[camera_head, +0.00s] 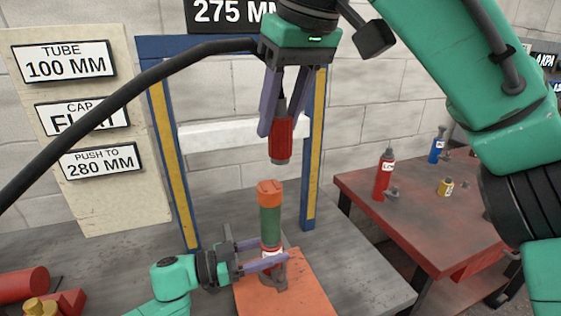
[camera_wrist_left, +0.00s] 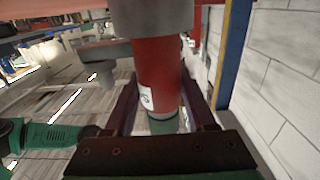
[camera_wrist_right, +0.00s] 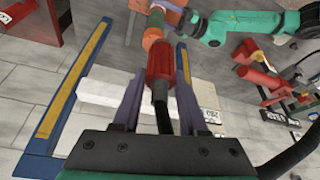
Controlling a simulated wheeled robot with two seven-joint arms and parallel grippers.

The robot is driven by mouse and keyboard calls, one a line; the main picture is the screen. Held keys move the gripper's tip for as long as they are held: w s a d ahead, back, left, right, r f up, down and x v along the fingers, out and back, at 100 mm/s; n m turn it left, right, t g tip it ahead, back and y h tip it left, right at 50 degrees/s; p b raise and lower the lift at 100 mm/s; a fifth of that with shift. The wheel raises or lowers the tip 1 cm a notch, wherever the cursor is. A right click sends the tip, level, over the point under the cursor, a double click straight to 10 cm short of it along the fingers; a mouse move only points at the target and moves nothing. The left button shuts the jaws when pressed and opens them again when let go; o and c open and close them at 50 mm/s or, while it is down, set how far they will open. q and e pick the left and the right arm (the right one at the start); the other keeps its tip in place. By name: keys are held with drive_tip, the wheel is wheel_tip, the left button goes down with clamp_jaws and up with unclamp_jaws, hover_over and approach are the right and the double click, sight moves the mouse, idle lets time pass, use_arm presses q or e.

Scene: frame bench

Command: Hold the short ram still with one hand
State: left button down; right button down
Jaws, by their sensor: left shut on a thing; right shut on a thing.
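The short ram (camera_head: 267,253), red with a white label, stands upright on the orange plate (camera_head: 306,285). A green tube (camera_head: 270,228) and an orange cap (camera_head: 269,194) are stacked on it. My left gripper (camera_head: 274,259) is shut around the ram from the left; the fingers partly hide it. The ram (camera_wrist_left: 157,72) also shows between the fingers in the left wrist view. My right gripper (camera_head: 283,130) points down, shut on a red cylindrical end piece (camera_head: 281,145) with a black hose. That piece hangs above the cap with a gap between them.
The frame has blue-yellow posts (camera_head: 314,150) and a white crossbeam (camera_head: 215,136) behind. A red side table (camera_head: 410,215) at right bears a red bottle-like cylinder (camera_head: 384,177), a blue one (camera_head: 438,146) and a small yellow one (camera_head: 446,187). The black hose (camera_head: 110,100) crosses the upper left.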

drive_tip(key=shift+r, duration=0.4)
use_arm(q)
drive_tip(key=shift+c, duration=0.7)
unclamp_jaws()
use_arm(e)
drive_tip(key=shift+w, duration=0.1)
use_arm(q)
drive_tip(key=shift+a, duration=0.15)
